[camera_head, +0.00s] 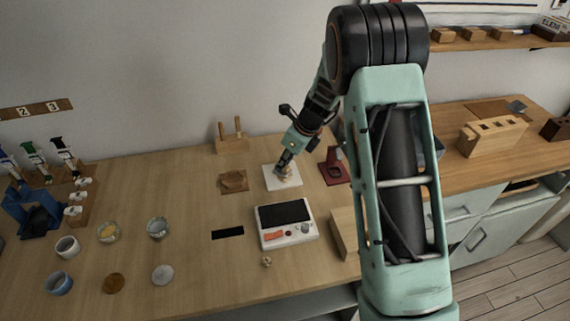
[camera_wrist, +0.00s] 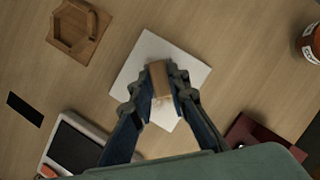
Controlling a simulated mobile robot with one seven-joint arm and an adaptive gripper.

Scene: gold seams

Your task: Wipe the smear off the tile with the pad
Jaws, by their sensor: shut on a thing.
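The tile (camera_head: 271,184) is a white square on the wooden table, near the middle of the head view. It also shows in the wrist view (camera_wrist: 193,68). My gripper (camera_head: 284,174) is over the tile. In the wrist view my gripper (camera_wrist: 159,90) is shut on a tan block-shaped pad (camera_wrist: 159,75). The pad is at or just above the tile's surface; I cannot tell whether it touches. A faint brownish smear (camera_wrist: 162,115) shows on the tile close below the pad. My fingers and the pad hide part of the tile.
A wooden holder (camera_wrist: 76,36) lies left of the tile. A white device with a dark screen (camera_head: 287,223) stands in front. A dark red stand (camera_head: 335,168) is close on the right. Small dishes, including a glass one (camera_head: 157,228), sit to the left.

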